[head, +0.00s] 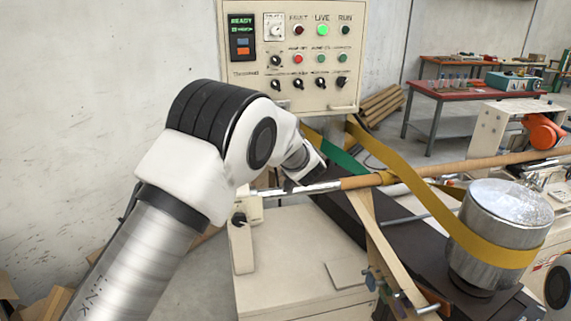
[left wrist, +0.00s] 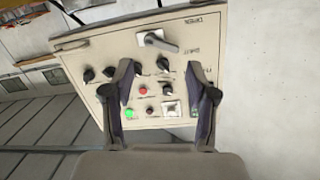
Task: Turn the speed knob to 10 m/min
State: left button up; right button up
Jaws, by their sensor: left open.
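The cream control panel (head: 305,98) stands upright behind my left arm. A white square dial plate with a small pointer knob, seemingly the speed knob (head: 275,28), is at its upper left beside the dark READY display (head: 242,37). The scale is too small to read. In the left wrist view the panel appears upside down, and the dial plate (left wrist: 172,108) lies between the fingers, toward the right one. My left gripper (left wrist: 160,70) is open and empty, facing the panel. My right gripper is out of view.
A lit green LIVE lamp (head: 322,30), other buttons and several black knobs (head: 320,83) surround the dial. A grey lever handle (left wrist: 158,42) sticks out from the panel. Below are the winder's yellow belt (head: 430,200), metal drum (head: 503,228) and long tube (head: 470,165).

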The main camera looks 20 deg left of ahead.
pick_arm(q)
jog(key=shift+m, duration=0.3)
jog(key=f, duration=0.2)
jog(key=s+f, duration=0.1)
jog(key=f, duration=0.1)
jog(key=shift+s+d+f+b, duration=0.1)
jog(key=shift+f+b, duration=0.1)
jog(key=shift+b, duration=0.1)
jog(key=shift+s, duration=0.1)
